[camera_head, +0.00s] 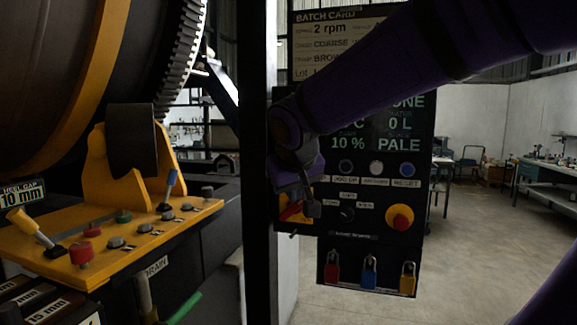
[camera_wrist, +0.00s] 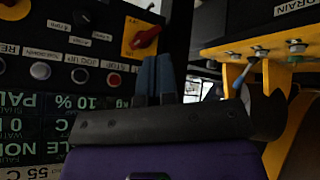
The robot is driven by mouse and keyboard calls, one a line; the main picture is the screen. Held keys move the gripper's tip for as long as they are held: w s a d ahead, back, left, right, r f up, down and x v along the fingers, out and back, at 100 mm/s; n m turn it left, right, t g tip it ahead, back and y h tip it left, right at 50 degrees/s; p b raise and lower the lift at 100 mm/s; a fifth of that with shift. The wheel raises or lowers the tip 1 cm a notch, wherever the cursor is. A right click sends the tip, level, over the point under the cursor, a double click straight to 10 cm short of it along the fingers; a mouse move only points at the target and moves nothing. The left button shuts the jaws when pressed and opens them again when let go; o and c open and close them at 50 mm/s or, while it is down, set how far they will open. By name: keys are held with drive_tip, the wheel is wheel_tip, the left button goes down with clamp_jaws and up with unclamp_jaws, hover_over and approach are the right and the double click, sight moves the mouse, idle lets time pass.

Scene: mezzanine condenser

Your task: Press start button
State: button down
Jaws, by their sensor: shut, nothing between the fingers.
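The dark control panel (camera_head: 425,150) stands in the middle of the head view, with a row of small round buttons below its screen. No label reading START is legible in either view. In the wrist view, upside down, a red button (camera_wrist: 114,80) sits under a label that seems to read STOP, with a dark button (camera_wrist: 79,75) marked JOG UP beside it. My gripper (camera_head: 313,207) hangs in front of the panel's left side. Its fingers (camera_wrist: 156,60) are together and empty, just beside the red button in the wrist view, and hide the panel behind them.
A red rotary handle (camera_wrist: 147,38) on a yellow plate is close to my fingers. A red mushroom knob (camera_head: 400,217) is on the panel's right, with padlocks (camera_head: 369,272) below. A yellow deck (camera_head: 190,222) with knobs and levers is left, past a dark post (camera_head: 257,240). Open floor lies right.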

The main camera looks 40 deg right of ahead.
drive_tip(key=w+d, duration=0.2)
drive_tip(key=w, duration=0.5)
drive_tip(key=w+d+t+h, duration=0.1)
drive_tip(key=w+d, duration=0.2)
drive_tip(key=w, duration=0.4)
drive_tip(key=shift+w+d+m, duration=0.3)
drive_tip(key=shift+w+m, duration=0.05)
drive_tip(key=shift+m, duration=0.05)
drive_tip(key=w+d, duration=0.5)
drive_tip(key=d, duration=0.2)
drive_tip(key=shift+w, duration=0.2)
idle(1.3)
drive_tip(key=shift+w+d, duration=0.25)
drive_tip(key=shift+d, duration=0.05)
drive_tip(key=shift+w+d, duration=0.3)
drive_tip(key=shift+d, duration=0.05)
idle(0.9)
drive_tip(key=shift+s+a, duration=0.55)
drive_tip(key=shift+a, duration=0.15)
